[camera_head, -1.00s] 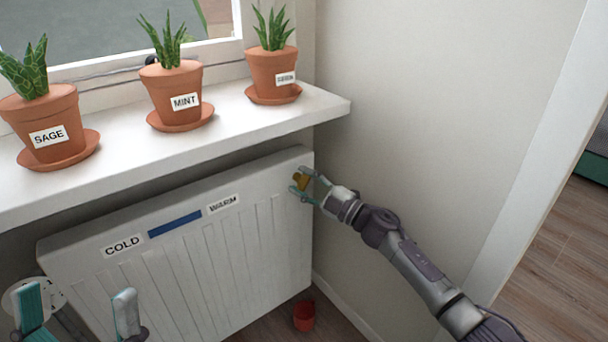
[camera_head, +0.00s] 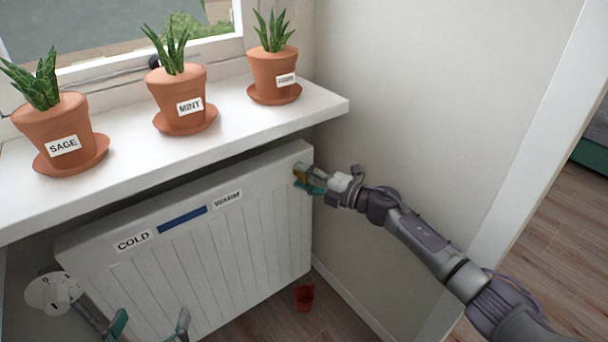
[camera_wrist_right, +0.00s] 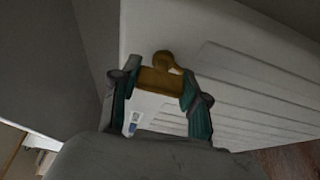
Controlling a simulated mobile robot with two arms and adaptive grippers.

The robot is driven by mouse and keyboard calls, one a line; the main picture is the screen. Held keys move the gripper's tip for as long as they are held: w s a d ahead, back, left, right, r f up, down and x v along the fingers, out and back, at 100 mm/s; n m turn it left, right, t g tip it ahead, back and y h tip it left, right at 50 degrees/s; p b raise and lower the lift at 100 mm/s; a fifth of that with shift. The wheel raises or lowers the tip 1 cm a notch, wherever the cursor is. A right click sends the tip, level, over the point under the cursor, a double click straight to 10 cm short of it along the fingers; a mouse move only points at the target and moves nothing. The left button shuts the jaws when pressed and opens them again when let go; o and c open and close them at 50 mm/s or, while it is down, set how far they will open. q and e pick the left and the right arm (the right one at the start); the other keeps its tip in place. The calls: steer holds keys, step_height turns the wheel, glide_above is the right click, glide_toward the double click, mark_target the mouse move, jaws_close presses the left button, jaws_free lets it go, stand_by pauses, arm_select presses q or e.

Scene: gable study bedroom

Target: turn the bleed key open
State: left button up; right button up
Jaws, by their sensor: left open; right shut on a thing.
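The brass-yellow bleed key (camera_head: 300,174) is at the upper right end of the white radiator (camera_head: 210,255). My right gripper (camera_head: 309,180) is shut on the key, close against the radiator's edge. In the right wrist view the key (camera_wrist_right: 160,80) lies between the two teal fingertips, with its rounded end toward the radiator. Where the key meets the valve is hard to make out. My left gripper (camera_head: 150,328) is open and empty at the bottom left, in front of the radiator's lower part.
Pots labelled SAGE (camera_head: 62,125) and MINT (camera_head: 180,90), and a third pot (camera_head: 273,72), stand on the sill (camera_head: 130,150) above. A red cup (camera_head: 304,297) is on the floor. COLD (camera_head: 132,241) and WARM (camera_head: 227,199) labels flank a blue strip (camera_head: 182,220). A round white dial (camera_head: 52,292) is at left.

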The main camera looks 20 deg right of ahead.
stand_by(0.3)
steer(key=o, duration=1.2)
steer(key=shift+c, duration=0.2)
